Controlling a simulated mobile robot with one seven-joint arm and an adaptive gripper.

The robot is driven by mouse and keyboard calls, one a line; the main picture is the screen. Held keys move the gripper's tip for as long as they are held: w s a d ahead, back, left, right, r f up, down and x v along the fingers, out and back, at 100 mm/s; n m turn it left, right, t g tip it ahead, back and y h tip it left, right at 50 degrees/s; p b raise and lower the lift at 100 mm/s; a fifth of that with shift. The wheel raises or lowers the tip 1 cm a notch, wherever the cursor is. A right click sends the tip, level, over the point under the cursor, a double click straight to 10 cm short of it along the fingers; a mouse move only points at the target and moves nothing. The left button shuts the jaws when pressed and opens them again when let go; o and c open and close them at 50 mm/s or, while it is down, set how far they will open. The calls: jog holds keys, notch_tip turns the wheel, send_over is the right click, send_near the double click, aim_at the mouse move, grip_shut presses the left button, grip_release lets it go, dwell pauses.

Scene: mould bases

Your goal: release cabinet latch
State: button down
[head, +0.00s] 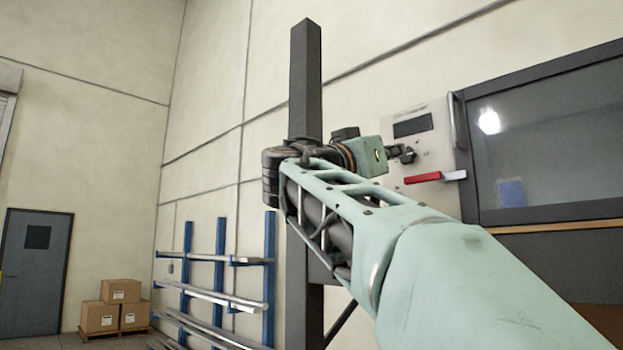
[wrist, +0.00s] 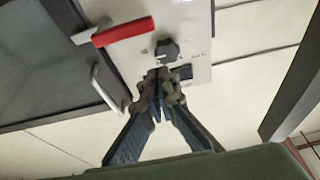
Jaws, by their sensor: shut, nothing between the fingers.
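A pale panel (head: 432,118) beside the glazed cabinet door (head: 556,135) carries a lever with a red grip (head: 424,177). The lever lies roughly level in the head view. The red grip (wrist: 123,31) also shows in the wrist view, with a black rotary knob (wrist: 166,48) beside it. I cannot tell which part is the latch. My gripper (head: 407,154) is in front of the panel, above and left of the red grip in the head view. In the wrist view my gripper (wrist: 160,76) is shut and empty, its fingertips just below the knob. Contact with the panel cannot be told.
A metal door handle (head: 458,120) stands along the door's near edge, close to the panel. A dark upright post (head: 305,80) rises behind my arm. A blue rack (head: 220,262) with metal bars and stacked cartons (head: 120,291) stand farther left.

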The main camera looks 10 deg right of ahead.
aim_at(436, 179)
jog(key=shift+w+d+f, duration=0.65)
jog(key=shift+w+d, duration=0.05)
jog(key=shift+d, duration=0.2)
jog(key=shift+f, duration=0.95)
jog(key=shift+f, duration=0.1)
jog(key=shift+n, duration=0.4)
